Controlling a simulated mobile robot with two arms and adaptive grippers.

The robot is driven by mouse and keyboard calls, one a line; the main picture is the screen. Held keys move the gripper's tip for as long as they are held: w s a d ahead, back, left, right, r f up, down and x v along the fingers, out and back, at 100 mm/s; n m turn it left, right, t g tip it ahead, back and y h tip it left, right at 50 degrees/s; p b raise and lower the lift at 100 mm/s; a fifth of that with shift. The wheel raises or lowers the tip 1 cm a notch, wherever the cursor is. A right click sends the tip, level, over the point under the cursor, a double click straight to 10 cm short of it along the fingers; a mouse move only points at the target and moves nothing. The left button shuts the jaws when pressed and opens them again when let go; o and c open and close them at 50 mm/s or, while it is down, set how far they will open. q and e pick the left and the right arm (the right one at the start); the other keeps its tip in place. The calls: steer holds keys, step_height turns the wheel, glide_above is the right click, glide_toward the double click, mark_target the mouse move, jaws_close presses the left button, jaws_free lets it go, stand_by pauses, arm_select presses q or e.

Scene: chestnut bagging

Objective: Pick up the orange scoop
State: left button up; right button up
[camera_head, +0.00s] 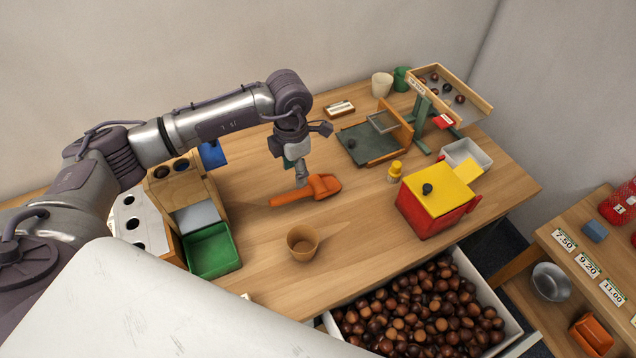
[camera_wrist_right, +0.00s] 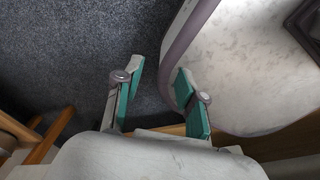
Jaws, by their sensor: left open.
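The orange scoop (camera_head: 322,187) lies on the wooden table, its handle pointing left and its scoop end to the right. My left gripper (camera_head: 301,180) is open and points down right at the scoop, near where the handle meets the scoop end. Its fingers partly overlap the scoop in the picture; I cannot tell whether they touch it. My right gripper (camera_wrist_right: 160,76) shows in the right wrist view with its teal-padded fingers apart and nothing between them, above a dark carpet.
A small tan cup (camera_head: 303,243) stands in front of the scoop. A green bin (camera_head: 213,251) is at the left, and a red box with yellow lid (camera_head: 432,203) at the right. A drawer of chestnuts (camera_head: 515,327) is open at the front.

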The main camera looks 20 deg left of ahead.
mark_target(298, 192)
arm_select(q)
step_height(298, 192, down, 8)
steer(key=shift+w+f+p, duration=0.1)
steer(key=shift+f+p, duration=0.15)
steer(key=shift+p, duration=0.55)
steer(key=shift+f, duration=0.35)
arm_select(e)
steer(key=shift+w+a+r, duration=0.15)
steer(key=shift+w+r, duration=0.4)
steer(key=shift+r, duration=0.35)
arm_select(q)
steer(key=shift+c, duration=0.3)
arm_select(e)
steer(key=shift+s, duration=0.1)
arm_select(q)
jaws_close()
arm_select(e)
steer(key=shift+a, duration=0.1)
